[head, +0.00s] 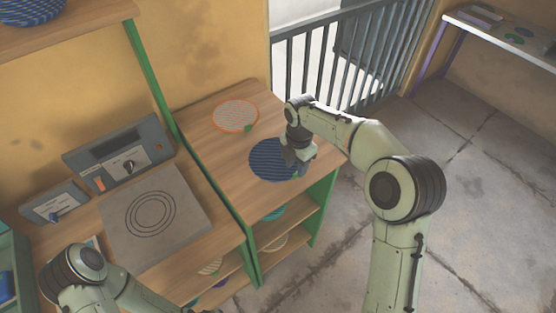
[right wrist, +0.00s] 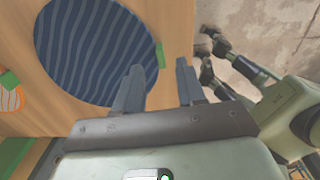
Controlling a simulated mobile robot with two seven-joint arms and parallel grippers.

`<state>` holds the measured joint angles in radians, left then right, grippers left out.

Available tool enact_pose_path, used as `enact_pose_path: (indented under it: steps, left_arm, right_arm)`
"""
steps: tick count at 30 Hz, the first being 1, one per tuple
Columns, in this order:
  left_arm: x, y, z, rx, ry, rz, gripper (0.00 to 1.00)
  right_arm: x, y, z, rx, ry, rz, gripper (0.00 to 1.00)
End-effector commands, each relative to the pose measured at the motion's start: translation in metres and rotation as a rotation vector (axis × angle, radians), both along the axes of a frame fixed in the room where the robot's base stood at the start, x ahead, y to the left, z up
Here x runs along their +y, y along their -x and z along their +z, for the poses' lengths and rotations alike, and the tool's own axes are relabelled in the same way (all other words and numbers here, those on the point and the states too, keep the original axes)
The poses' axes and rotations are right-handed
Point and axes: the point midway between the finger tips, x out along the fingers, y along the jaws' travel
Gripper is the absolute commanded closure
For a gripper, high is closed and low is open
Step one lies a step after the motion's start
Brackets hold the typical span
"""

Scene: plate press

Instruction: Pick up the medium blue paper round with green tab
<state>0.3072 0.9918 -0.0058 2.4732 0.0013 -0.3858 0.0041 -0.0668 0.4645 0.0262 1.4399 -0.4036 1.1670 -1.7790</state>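A blue round with dark stripes (head: 268,158) lies flat on the wooden unit's top, near its right edge. It fills the upper left of the right wrist view (right wrist: 90,48), where its green tab (right wrist: 160,56) sticks out at the right edge. My right gripper (head: 291,164) is at the round's right side and hides part of it. In the right wrist view my right gripper (right wrist: 159,68) is open, with the tab between and just beyond its fingertips. No grip on the tab shows. My left arm is at the bottom left of the head view; its gripper is out of view.
An orange-rimmed round (head: 235,113) with a green tab lies behind on the same top. Other rounds sit on the shelves below, including a teal one (head: 273,212). A plate with ring marks (head: 184,195) and a control box (head: 120,158) stand left.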

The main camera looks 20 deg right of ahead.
Motion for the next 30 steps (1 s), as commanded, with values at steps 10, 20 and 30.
enact_pose_path:
  steps: [10,20,30]
  left_arm:
    - [0.000,0.004,-0.005,0.004,0.000,0.000,0.57]
    - [0.000,0.004,-0.005,0.004,0.000,0.000,0.57]
    - [0.000,0.003,-0.004,0.003,0.000,0.000,0.57]
  right_arm:
    - [0.001,0.002,-0.031,-0.001,0.000,0.000,0.61]
    - [0.001,0.002,-0.031,0.000,0.000,0.000,1.00]
    - [0.001,0.001,-0.026,-0.001,0.000,0.000,1.00]
